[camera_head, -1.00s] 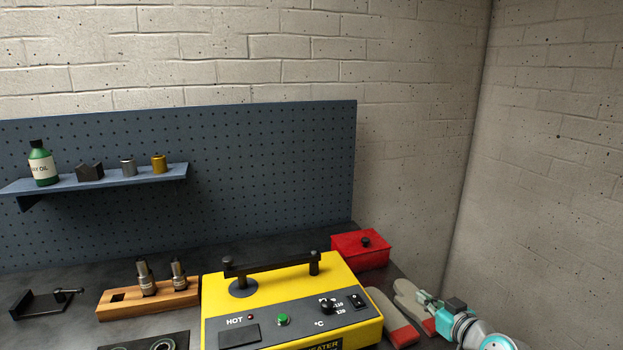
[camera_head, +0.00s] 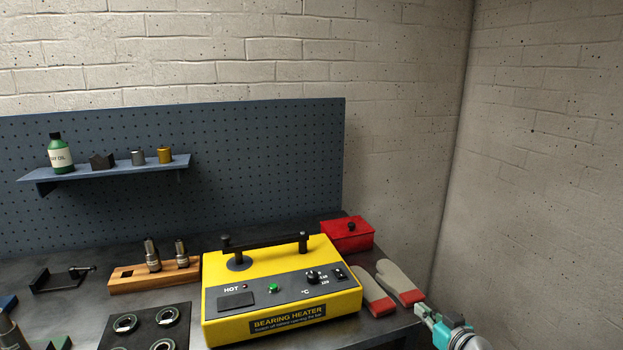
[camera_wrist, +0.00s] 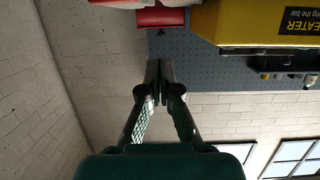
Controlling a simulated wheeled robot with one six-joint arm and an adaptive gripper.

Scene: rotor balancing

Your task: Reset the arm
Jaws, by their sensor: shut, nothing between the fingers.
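My gripper (camera_head: 420,309) is at the lower right of the head view, beside the right front corner of the bench, near the oven mitts. In the wrist view my gripper (camera_wrist: 160,66) points ahead with its fingers together and nothing between them. The wrist picture is upside down. The tips are apart from everything, with pegboard and wall behind them. Most of my arm is out of the head view.
The yellow bearing heater (camera_head: 275,311) stands close left of the grey-and-red mitts (camera_head: 401,284). A red box (camera_head: 347,237) is behind them. A wooden block (camera_head: 125,285) holds two metal parts. A dark tray (camera_head: 125,343) holds rings. Space right of the bench is clear.

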